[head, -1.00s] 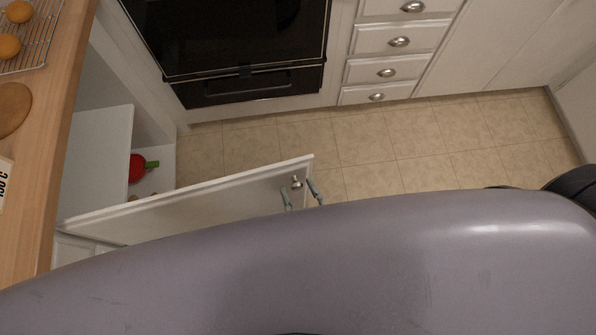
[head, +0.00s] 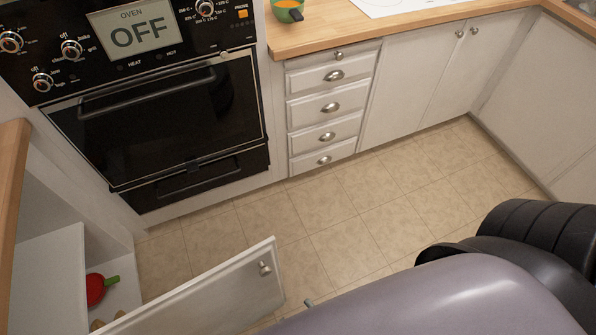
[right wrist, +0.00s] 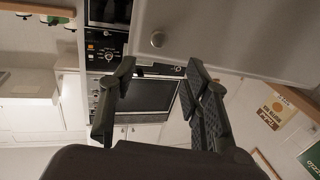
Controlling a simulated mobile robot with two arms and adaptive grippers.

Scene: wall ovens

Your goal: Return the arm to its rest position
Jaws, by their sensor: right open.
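My right gripper (right wrist: 160,70) is open in the right wrist view, with its two dark fingers spread apart and nothing between them. In the head view only a small finger tip (head: 309,302) shows beside the free end of the open cabinet door; the rest is hidden behind my own arm (head: 440,305). The white cabinet door (head: 210,298) stands open with a round knob (head: 265,268). In the right wrist view the knob (right wrist: 157,39) lies beyond the fingertips, not gripped. My left gripper is not in view.
The open cabinet (head: 45,210) at left holds a red item with a green handle (head: 97,288). The oven (head: 165,120) is shut and its display reads OFF. Drawers (head: 325,105) and a wooden counter (head: 330,30) stand behind. The tiled floor (head: 350,220) is clear.

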